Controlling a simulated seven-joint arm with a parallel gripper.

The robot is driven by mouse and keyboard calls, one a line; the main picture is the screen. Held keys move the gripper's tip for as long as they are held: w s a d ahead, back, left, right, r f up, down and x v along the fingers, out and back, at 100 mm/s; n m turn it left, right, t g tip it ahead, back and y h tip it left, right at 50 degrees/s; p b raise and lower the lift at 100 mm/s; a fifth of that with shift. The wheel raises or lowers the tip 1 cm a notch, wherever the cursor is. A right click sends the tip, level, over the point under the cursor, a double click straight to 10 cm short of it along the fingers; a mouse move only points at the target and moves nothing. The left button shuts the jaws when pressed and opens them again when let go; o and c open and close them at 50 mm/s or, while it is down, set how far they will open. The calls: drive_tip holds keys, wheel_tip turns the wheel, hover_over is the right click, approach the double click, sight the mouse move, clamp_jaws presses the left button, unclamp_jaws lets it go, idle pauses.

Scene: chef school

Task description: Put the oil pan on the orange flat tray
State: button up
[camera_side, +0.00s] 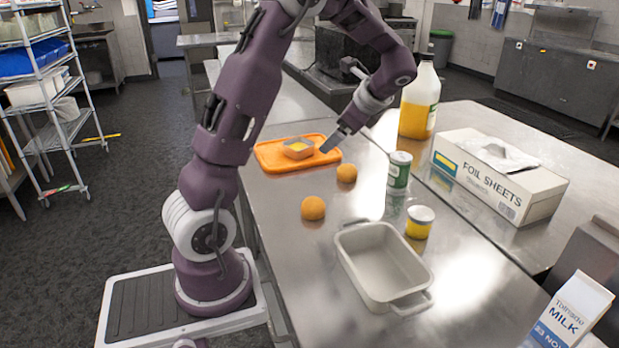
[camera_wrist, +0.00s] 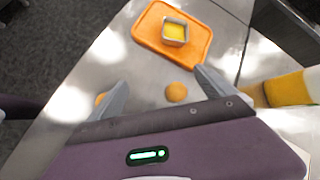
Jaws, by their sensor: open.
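The oil pan (camera_side: 298,149), a small grey square pan with yellow contents, rests on the orange flat tray (camera_side: 270,160) at the far part of the steel counter. In the wrist view the pan (camera_wrist: 174,31) sits near the middle of the tray (camera_wrist: 147,38), with orange margin around it. My gripper (camera_side: 332,143) is at the tray's right side in the side view, close to the pan. In the wrist view my gripper (camera_wrist: 158,78) has its two fingers spread wide with nothing between them at the tips, and the pan lies beyond them.
Two oranges (camera_side: 313,208) (camera_side: 346,173) lie in front of the tray. A green can (camera_side: 399,170), a yellow jar (camera_side: 420,221) and a grey baking dish (camera_side: 350,245) stand nearer. A foil sheets box (camera_side: 500,178), an oil jug (camera_side: 418,103) and a milk carton (camera_side: 568,313) are at right.

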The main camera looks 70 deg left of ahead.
drive_tip(key=s+d+r+n+t+h, duration=0.1)
drive_tip(key=s+d+n+t+h, duration=0.1)
drive_tip(key=s+d, duration=0.4)
drive_tip(key=s+d+r+n+t+h, duration=0.2)
drive_tip(key=s+d, duration=0.4)
drive_tip(key=d, duration=0.8)
drive_tip(key=s+d+r+n+t+h, duration=0.1)
drive_tip(key=s+d+n+t+h, duration=0.2)
drive_tip(key=d, duration=0.6)
drive_tip(key=s+n+h, duration=0.1)
drive_tip(key=s+n, duration=0.1)
drive_tip(key=s, duration=0.1)
drive_tip(key=shift+s+d+r+t, duration=0.3)
drive_tip(key=shift+s+d+r, duration=0.1)
